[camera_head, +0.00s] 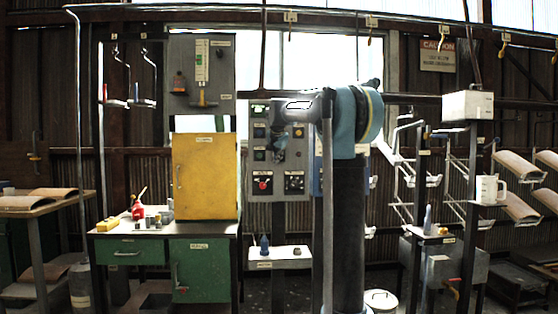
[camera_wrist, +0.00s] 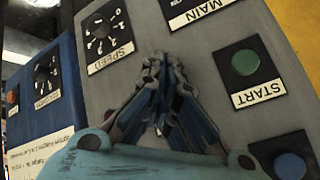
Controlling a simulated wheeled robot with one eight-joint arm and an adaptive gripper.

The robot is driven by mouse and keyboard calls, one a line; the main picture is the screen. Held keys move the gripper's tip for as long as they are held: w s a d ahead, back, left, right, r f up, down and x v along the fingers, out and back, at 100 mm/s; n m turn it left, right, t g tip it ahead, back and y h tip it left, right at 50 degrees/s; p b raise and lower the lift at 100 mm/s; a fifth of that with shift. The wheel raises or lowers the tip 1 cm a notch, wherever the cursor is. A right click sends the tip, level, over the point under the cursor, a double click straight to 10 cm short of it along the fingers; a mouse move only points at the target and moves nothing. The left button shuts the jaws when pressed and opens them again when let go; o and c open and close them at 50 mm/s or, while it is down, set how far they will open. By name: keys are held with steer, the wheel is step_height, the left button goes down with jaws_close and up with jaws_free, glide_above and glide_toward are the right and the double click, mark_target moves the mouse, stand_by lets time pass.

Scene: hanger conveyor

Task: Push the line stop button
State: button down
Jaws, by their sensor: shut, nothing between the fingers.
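A grey control panel (camera_head: 278,210) stands behind my arm in the head view and fills much of the wrist view (camera_wrist: 118,85). In the wrist view it carries a green button (camera_wrist: 245,62) labelled START, a SPEED dial (camera_wrist: 101,34) and a blue button (camera_wrist: 290,165) at the lower right. A red control (camera_head: 264,183) shows low on the panel in the head view. I cannot read a stop label in either view. My gripper (camera_head: 279,157) is shut and empty in front of the panel; its fingertips (camera_wrist: 160,60) point between the SPEED dial and START button. Contact cannot be told.
A yellow cabinet (camera_head: 205,178) stands left of the panel on a green-drawered bench (camera_head: 127,252). A small white shelf (camera_head: 280,263) with a dark blue bottle (camera_head: 265,244) sits below the panel. A blue panel (camera_wrist: 57,107) adjoins it in the wrist view. Hanging racks stand at right.

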steer(key=shift+w, duration=0.1)
stand_by(0.4)
steer(key=shift+w, duration=0.3)
steer(key=shift+s, duration=0.6)
steer(key=s, duration=0.5)
steer(key=shift+s, duration=0.35)
stand_by(0.3)
